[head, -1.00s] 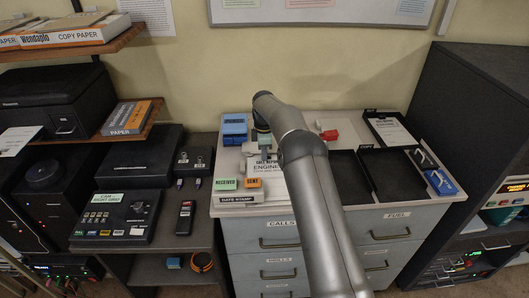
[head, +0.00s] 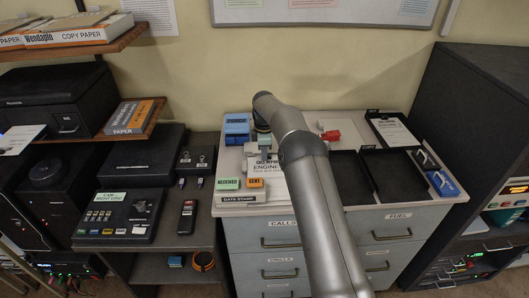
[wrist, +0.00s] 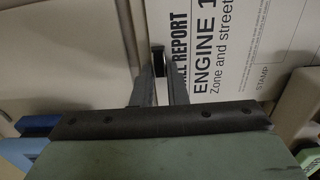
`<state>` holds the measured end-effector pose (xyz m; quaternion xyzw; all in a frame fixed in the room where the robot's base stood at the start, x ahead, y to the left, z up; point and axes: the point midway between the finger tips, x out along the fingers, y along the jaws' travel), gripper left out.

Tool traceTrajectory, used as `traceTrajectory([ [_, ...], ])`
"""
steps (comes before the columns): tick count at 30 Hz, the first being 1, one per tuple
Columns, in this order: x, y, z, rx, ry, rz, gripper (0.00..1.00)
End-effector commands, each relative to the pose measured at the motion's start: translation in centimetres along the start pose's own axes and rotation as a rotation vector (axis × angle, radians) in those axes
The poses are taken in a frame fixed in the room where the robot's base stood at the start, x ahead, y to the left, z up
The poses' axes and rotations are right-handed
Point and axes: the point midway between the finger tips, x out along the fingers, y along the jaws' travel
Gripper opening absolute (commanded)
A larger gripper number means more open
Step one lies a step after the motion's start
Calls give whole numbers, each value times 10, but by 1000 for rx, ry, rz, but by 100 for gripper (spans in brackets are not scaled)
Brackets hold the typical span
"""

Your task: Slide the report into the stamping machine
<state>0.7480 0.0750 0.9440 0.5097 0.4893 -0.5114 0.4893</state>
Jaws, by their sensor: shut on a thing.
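The report (head: 266,166) is a white sheet headed with "ENGINE" in large print. It lies flat or nearly flat on the pale desktop, left of my arm. In the wrist view the report (wrist: 235,50) shows a "STAMP" field. My gripper (wrist: 158,52) is shut on its edge beside the title; the fingertips partly cover the print.
A blue box (head: 236,125) stands at the desk's back left. A red object (head: 331,135), black trays (head: 350,177) and a blue-and-white object (head: 441,183) are to the right. A dark console (head: 118,215) stands on the lower left table.

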Motion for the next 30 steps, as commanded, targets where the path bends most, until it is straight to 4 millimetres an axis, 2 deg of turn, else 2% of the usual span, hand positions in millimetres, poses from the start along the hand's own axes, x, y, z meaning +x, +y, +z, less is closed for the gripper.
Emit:
traceTrajectory([
  [7,0,0,-2,-1,3,0,0],
  [8,0,0,-2,-1,4,0,18],
  [10,0,0,-2,-1,3,0,38],
  [16,0,0,-2,-1,2,0,38],
  [17,0,0,-2,-1,2,0,44],
  [19,0,0,-2,-1,2,0,63],
  [30,-3,0,-1,0,2,0,64],
])
